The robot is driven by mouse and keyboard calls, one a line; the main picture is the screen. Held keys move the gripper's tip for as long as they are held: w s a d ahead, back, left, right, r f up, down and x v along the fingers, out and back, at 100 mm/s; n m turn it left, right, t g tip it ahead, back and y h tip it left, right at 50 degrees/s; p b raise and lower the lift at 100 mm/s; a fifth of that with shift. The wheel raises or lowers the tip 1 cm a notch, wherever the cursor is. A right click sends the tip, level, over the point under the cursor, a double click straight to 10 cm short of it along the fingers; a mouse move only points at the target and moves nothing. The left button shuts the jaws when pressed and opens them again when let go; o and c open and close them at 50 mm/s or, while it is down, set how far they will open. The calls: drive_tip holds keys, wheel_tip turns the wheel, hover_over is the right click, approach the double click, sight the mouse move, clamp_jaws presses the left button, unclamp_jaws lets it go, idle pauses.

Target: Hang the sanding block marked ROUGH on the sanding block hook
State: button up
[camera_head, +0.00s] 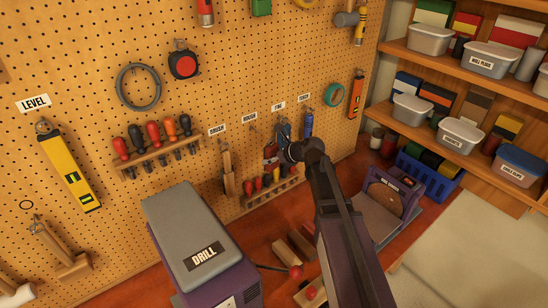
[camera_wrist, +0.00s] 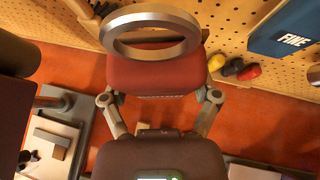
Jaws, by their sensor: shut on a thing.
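My gripper (camera_wrist: 159,97) is shut on a red sanding block (camera_wrist: 155,70), one finger at each side. A broad grey metal ring (camera_wrist: 150,16) stands at the block's far edge. No lettering on the block shows, so I cannot read ROUGH on it. In the head view the red block (camera_head: 270,153) is small beside my gripper (camera_head: 283,152), close to the pegboard. A label (camera_head: 249,116), probably ROUGH, is above it to the left; the hook under it is too small to make out clearly. A blue block marked FINE (camera_wrist: 290,30) hangs to the right in the wrist view.
A rack of screwdrivers (camera_head: 268,190) is on the pegboard just below the block. A blue torch (camera_head: 308,124) hangs to the right. The DRILL case (camera_head: 195,235) stands at front left, a purple sander (camera_head: 395,195) at right. Loose wooden pieces lie on the red bench.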

drive_tip(key=shift+w+a+f+b, duration=0.25)
drive_tip(key=shift+w+a, duration=0.6)
drive_tip(key=shift+w, duration=0.45)
drive_tip(key=shift+w+a+f+b, duration=0.2)
drive_tip(key=shift+w+a, duration=0.7)
drive_tip(key=shift+w, duration=0.45)
drive_tip(key=shift+w+a+f+b, duration=0.25)
drive_tip(key=shift+w+a, duration=0.6)
drive_tip(key=shift+w, duration=0.45)
drive_tip(key=o, duration=1.1)
drive_tip(key=shift+o, duration=0.2)
